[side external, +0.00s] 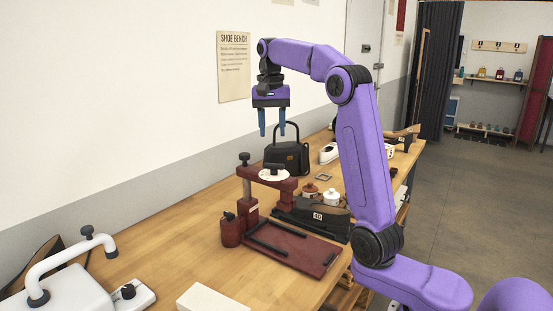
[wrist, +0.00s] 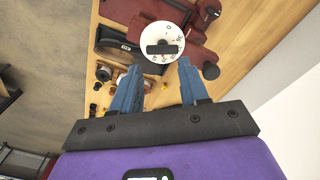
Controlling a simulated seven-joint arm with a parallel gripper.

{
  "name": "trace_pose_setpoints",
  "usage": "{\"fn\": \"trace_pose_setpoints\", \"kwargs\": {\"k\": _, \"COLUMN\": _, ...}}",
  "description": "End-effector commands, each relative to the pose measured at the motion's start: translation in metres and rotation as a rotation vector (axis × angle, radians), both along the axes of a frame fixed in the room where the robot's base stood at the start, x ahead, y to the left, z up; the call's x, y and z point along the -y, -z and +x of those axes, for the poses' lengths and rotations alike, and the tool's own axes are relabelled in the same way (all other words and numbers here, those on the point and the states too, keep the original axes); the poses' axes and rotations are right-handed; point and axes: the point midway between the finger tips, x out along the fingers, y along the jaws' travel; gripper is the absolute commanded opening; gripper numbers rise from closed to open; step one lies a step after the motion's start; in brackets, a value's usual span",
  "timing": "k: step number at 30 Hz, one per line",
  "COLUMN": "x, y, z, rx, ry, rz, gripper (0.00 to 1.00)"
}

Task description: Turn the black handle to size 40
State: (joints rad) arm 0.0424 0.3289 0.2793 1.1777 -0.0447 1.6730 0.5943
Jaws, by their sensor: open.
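The black handle (wrist: 162,49) is a short dark bar across a round white dial (wrist: 150,31) with small marks near its rim. It lies crosswise in the wrist view; I cannot read which size it points at. In the side view the white dial (side external: 264,177) sits on top of a dark red press (side external: 246,190). My gripper (side external: 272,135) is open and empty, pointing down above the dial, with clear space between. In the wrist view my gripper (wrist: 158,80) has its blue fingers apart, just below the dial in the picture.
A black shoe form with a "40" tag (side external: 318,216) lies beside the press. A black case (side external: 288,157) with a raised handle stands behind. Red and white pots (side external: 331,197), a dark red tray (side external: 290,250) and a white clamp-like device (side external: 70,280) are also on the bench.

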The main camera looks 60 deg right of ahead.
Motion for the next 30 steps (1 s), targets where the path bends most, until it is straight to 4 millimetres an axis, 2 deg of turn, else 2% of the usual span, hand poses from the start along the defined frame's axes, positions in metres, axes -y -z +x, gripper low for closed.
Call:
{"fn": "trace_pose_setpoints", "kwargs": {"k": 9, "x": 0.039, "y": -0.018, "z": -0.015, "rx": 0.118, "ry": -0.554, "rz": 0.153, "gripper": 0.44}}
{"fn": "trace_pose_setpoints", "kwargs": {"k": 18, "x": 0.071, "y": -0.041, "z": -0.031, "rx": 0.318, "ry": -1.081, "rz": 0.178, "gripper": 0.44}}
{"fn": "trace_pose_setpoints", "kwargs": {"k": 24, "x": 0.083, "y": -0.052, "z": -0.039, "rx": 0.414, "ry": -1.303, "rz": 0.147, "gripper": 0.44}}
{"fn": "trace_pose_setpoints", "kwargs": {"k": 30, "x": 0.085, "y": -0.053, "z": -0.040, "rx": 0.440, "ry": -1.368, "rz": 0.134, "gripper": 0.44}}
